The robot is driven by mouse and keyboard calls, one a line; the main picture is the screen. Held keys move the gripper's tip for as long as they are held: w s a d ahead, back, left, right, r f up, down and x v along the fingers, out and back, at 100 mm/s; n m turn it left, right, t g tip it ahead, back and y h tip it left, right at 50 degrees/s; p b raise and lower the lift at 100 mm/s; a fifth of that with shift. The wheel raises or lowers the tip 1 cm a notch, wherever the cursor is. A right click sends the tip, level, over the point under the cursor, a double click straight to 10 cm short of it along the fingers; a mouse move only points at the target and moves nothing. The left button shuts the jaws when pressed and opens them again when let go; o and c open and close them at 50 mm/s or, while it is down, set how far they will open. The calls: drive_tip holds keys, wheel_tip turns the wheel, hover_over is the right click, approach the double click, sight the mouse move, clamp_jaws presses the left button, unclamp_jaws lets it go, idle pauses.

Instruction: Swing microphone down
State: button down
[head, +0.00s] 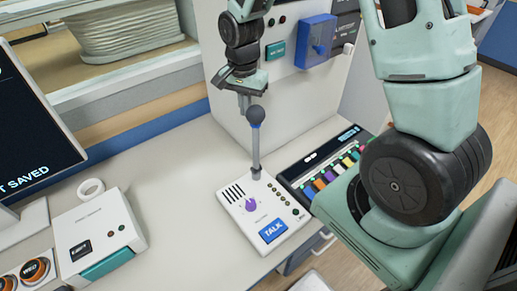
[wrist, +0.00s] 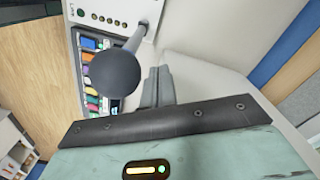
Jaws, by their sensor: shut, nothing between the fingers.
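The microphone (head: 256,118) has a dark round head on a grey stalk. It stands nearly upright from the back of a white intercom box (head: 284,197) with a purple knob and a blue TALK button. In the wrist view the microphone head (wrist: 115,73) is large and close, left of my fingers. My gripper (head: 244,104) is shut and empty, just behind and left of the microphone head in the head view. Its closed fingers also show in the wrist view (wrist: 158,80). I cannot tell whether they touch the microphone.
A panel with coloured keys (head: 325,176) lies right of the intercom. A white box (head: 98,237), a tape roll (head: 90,188) and a monitor (head: 30,125) stand to the left. A cabinet with a blue box (head: 316,42) rises behind. The desk left of the intercom (head: 185,195) is clear.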

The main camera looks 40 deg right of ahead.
sight(258, 119)
idle(0.3)
drive_tip(key=shift+s+f+b, duration=0.2)
drive_tip(key=shift+s, duration=1.15)
drive_tip(key=shift+s+f+b, duration=0.15)
drive_tip(key=shift+s, duration=1.15)
drive_tip(key=shift+s, duration=0.1)
drive_tip(key=shift+s+f+b, duration=0.3)
drive_tip(key=shift+s, duration=0.5)
drive_tip(key=shift+s+f+b, duration=0.25)
drive_tip(key=shift+s+f, duration=0.1)
drive_tip(key=shift+s, duration=0.45)
drive_tip(key=shift+s+f+b, duration=0.3)
drive_tip(key=shift+s, duration=0.5)
drive_tip(key=shift+s+f, duration=0.1)
